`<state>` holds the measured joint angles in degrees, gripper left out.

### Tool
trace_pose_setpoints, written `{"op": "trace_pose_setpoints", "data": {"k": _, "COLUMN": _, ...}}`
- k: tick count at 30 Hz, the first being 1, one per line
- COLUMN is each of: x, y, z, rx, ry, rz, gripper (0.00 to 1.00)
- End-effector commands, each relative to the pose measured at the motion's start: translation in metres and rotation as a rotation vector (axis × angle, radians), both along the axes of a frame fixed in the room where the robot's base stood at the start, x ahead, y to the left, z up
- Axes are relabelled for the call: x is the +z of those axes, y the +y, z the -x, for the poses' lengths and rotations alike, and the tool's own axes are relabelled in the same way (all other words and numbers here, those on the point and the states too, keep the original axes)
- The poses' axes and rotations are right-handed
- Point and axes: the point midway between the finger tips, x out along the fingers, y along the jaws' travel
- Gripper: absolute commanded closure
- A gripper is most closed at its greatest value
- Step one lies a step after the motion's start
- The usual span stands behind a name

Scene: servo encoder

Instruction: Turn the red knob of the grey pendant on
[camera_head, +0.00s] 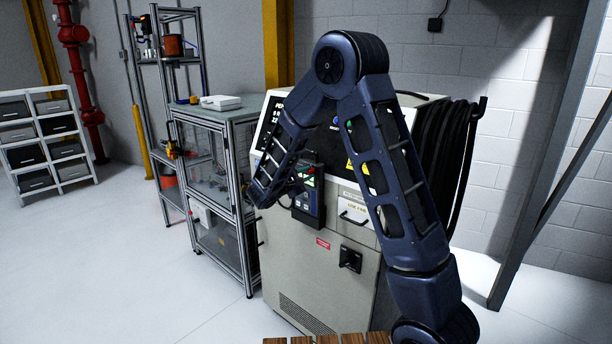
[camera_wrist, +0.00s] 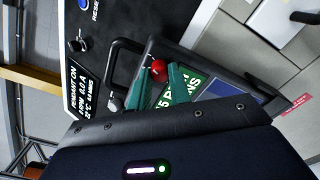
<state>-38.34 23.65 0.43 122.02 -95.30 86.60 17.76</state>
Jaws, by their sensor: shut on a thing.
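The pendant (camera_head: 309,207) hangs on the front of the pale control cabinet (camera_head: 335,250), partly hidden behind my arm. In the wrist view the pendant (camera_wrist: 222,62) is tilted, with a dark frame, a handle loop and a green screen (camera_wrist: 180,92) whose text is partly covered. The red knob (camera_wrist: 158,67) sits near its upper edge. My gripper (camera_wrist: 158,73) has its two green fingers on either side of the knob, shut on it. The fingertips are at the knob's near side.
The cabinet's black display (camera_wrist: 80,88) reads "PENDANT ON" with 0 RPM and 0.0 A. Coiled black cables (camera_head: 447,145) hang at the cabinet's right. A framed glass bench (camera_head: 222,175) stands close on its left. A wooden slatted surface (camera_head: 325,339) is at the bottom edge.

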Motion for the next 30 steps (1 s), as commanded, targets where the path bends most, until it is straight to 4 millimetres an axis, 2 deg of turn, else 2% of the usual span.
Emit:
{"op": "trace_pose_setpoints", "data": {"k": 10, "x": -0.0001, "y": -0.0001, "z": 0.0000, "rx": 0.000, "ry": -0.095, "rz": -0.095, "gripper": 1.00}}
{"op": "trace_pose_setpoints", "data": {"k": 26, "x": -0.0002, "y": -0.0003, "z": 0.0000, "rx": -0.001, "ry": -0.110, "rz": -0.111, "gripper": 1.00}}
{"op": "trace_pose_setpoints", "data": {"k": 27, "x": -0.0002, "y": -0.0003, "z": 0.0000, "rx": -0.001, "ry": -0.110, "rz": -0.111, "gripper": 0.74}}
{"op": "trace_pose_setpoints", "data": {"k": 30, "x": -0.0001, "y": -0.0003, "z": 0.0000, "rx": -0.001, "ry": -0.110, "rz": -0.111, "gripper": 0.58}}
